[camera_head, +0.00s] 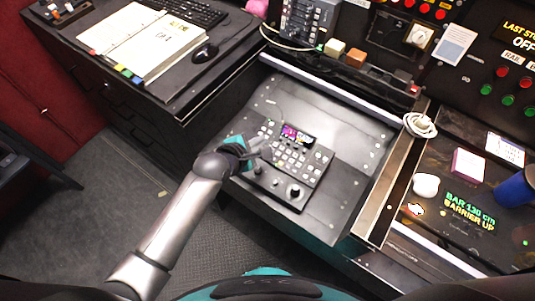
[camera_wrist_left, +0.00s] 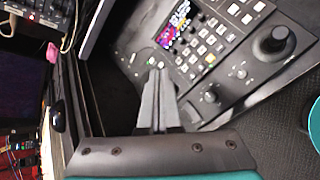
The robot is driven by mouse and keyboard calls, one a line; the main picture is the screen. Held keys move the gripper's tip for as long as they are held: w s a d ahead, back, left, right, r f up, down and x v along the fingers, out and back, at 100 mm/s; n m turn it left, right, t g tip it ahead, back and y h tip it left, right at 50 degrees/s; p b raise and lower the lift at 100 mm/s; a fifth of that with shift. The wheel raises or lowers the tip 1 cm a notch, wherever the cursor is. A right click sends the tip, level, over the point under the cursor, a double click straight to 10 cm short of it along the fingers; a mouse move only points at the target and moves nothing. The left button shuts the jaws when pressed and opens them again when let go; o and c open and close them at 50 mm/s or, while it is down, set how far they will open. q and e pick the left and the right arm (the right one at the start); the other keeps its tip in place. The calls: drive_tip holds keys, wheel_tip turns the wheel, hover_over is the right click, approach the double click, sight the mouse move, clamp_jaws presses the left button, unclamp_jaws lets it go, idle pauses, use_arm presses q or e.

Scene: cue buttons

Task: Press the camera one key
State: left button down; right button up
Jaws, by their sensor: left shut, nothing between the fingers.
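A dark control panel (camera_head: 300,172) with rows of pale keys, a small colour screen (camera_head: 297,135) and black knobs (camera_head: 294,190) is set in the grey sloped desk. The labels are too small to read, so I cannot tell which is the camera one key. My left gripper (camera_head: 262,147) is shut and empty at the panel's left side, close to the keys. In the left wrist view its fingers (camera_wrist_left: 158,78) point at the panel's edge, near small lit keys (camera_wrist_left: 152,61); the screen (camera_wrist_left: 179,24) and the large knob (camera_wrist_left: 274,41) show beyond. Contact cannot be told. My right gripper is not in view.
A side desk at upper left holds an open binder (camera_head: 150,42), a keyboard (camera_head: 190,10) and a mouse (camera_head: 204,52). A right console carries a coiled white cable (camera_head: 420,124), a blue mug (camera_head: 516,188) and lit signs. Grey desk surface (camera_head: 345,115) behind the panel is clear.

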use_arm(q)
drive_tip(key=shift+w+d+n, duration=0.15)
drive_tip(key=shift+w+n, duration=0.25)
drive_tip(key=shift+n, duration=0.2)
drive_tip(key=shift+f, duration=0.1)
drive_tip(key=f+b, duration=0.2)
drive_tip(key=b, duration=0.1)
drive_tip(key=f+b, duration=0.2)
drive_tip(key=f, duration=0.1)
drive_tip(key=w+f+b, duration=0.1)
drive_tip(key=f+b, duration=0.1)
drive_tip(key=b, duration=0.1)
drive_tip(key=shift+d+f+b, duration=0.3)
drive_tip(key=shift+f, duration=0.5)
idle(1.3)
drive_tip(key=shift+f+b, duration=0.3)
drive_tip(key=shift+f, duration=0.1)
